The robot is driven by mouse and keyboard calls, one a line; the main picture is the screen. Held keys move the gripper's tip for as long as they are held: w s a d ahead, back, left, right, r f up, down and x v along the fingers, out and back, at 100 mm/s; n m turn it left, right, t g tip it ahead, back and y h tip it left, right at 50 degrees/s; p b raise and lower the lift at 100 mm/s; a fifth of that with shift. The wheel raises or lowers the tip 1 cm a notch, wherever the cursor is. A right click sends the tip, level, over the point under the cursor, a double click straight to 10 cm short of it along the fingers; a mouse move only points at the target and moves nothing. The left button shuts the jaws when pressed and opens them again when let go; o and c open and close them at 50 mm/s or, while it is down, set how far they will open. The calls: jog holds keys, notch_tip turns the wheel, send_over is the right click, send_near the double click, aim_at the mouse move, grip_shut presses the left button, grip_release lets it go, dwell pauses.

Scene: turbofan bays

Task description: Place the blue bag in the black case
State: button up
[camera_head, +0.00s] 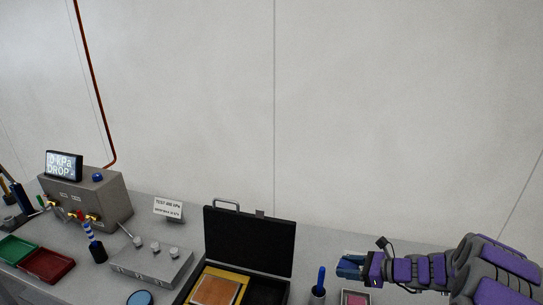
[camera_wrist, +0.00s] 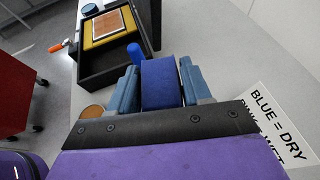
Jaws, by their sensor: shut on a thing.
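The black case (camera_head: 249,240) stands open on the bench in the head view, its lid upright at the back. A yellow insert with a copper-coloured square panel (camera_head: 216,290) fills its left part; the dark right part looks empty. The case also shows at the top of the wrist view (camera_wrist: 113,70). My gripper (camera_head: 350,267) is right of the case, above the bench. In the wrist view my gripper's two blue-grey fingers (camera_wrist: 160,78) are shut on the blue bag (camera_wrist: 162,88), one on each side. The bag is apart from the case.
A cup with a blue-handled tool (camera_head: 321,280) stands between case and gripper. A pink item (camera_head: 355,298) lies below my gripper. A grey box with knobs (camera_head: 152,264), red tray (camera_head: 46,265) and green tray (camera_head: 17,248) are left. A printed sign (camera_wrist: 276,125) lies right in the wrist view.

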jog(key=w+a+r+m+t+h, duration=0.35)
jog(key=w+r, duration=0.25)
jog(key=r, duration=0.3)
jog(key=s+a+r+m+t+h+b, duration=0.2)
jog(key=s+a+r+m+h, duration=0.1)
jog(key=a+r+m+h, duration=0.1)
notch_tip(320, 180, up, 3)
jog(key=a+m, duration=0.1)
jog(key=a, duration=0.1)
jog(key=shift+s+a, duration=0.2)
jog(key=shift+a, duration=0.15)
jog(key=shift+a+t, duration=0.1)
jog(key=shift+t, duration=0.15)
